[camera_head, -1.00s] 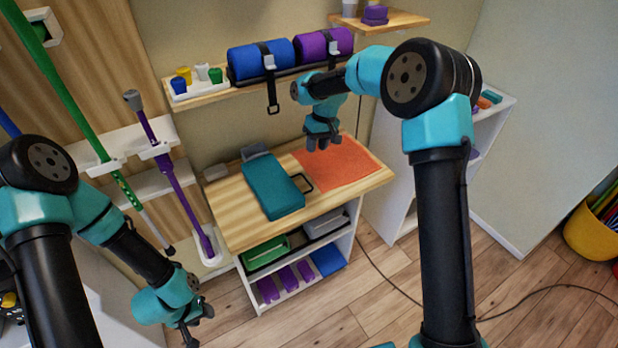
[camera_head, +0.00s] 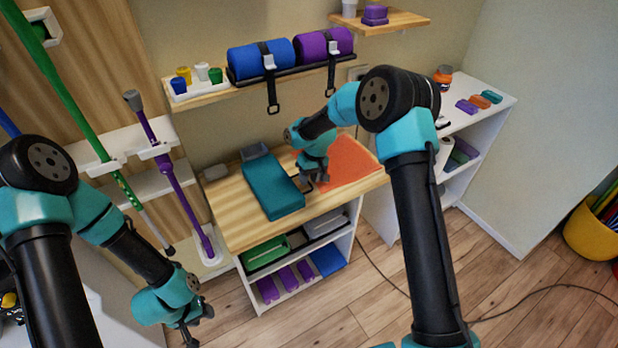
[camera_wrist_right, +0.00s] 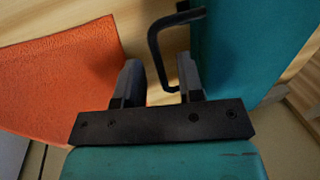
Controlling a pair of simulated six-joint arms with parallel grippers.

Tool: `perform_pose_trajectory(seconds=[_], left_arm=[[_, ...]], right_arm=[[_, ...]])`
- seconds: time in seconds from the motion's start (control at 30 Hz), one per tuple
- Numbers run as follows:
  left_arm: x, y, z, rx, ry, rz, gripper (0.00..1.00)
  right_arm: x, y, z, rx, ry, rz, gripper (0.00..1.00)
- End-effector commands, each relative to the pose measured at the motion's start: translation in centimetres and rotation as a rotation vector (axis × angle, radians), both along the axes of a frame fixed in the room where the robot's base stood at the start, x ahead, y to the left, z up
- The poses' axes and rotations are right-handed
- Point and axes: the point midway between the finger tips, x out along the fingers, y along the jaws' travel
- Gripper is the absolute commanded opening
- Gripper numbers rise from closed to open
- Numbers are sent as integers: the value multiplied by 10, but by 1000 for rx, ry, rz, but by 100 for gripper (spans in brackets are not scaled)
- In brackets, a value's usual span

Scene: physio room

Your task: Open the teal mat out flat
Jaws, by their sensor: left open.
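The teal mat (camera_head: 272,188) lies folded in a thick block on the wooden table. A black loop handle sticks out from its right side; the handle (camera_wrist_right: 158,45) shows clearly in the right wrist view, beside the teal mat (camera_wrist_right: 240,45). My right gripper (camera_head: 314,182) is low over the table, just right of the mat. In its wrist view the fingers (camera_wrist_right: 158,80) are apart, with the lower end of the handle close to or between their tips; contact cannot be told. My left gripper (camera_head: 197,333) is open and empty, low in front of the table's left side.
An orange cloth (camera_head: 352,163) lies flat right of the mat. A grey block (camera_head: 255,151) sits at the mat's back end. Blue and purple rolls (camera_head: 260,60) hang strapped on the wall shelf above. Bare wood (camera_head: 236,212) shows left of the mat.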

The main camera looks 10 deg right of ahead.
Motion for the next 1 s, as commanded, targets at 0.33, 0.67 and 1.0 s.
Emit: perform_pose_trajectory(seconds=[0.33, 0.67, 1.0], left_arm=[[0, 0, 0, 0, 0, 0, 43], [0, 0, 0, 0, 0, 0, 43], [0, 0, 0, 0, 0, 0, 43]], right_arm=[[0, 0, 0, 0, 0, 0, 22], [0, 0, 0, 0, 0, 0, 0], [0, 0, 0, -1, 0, 1, 0]])
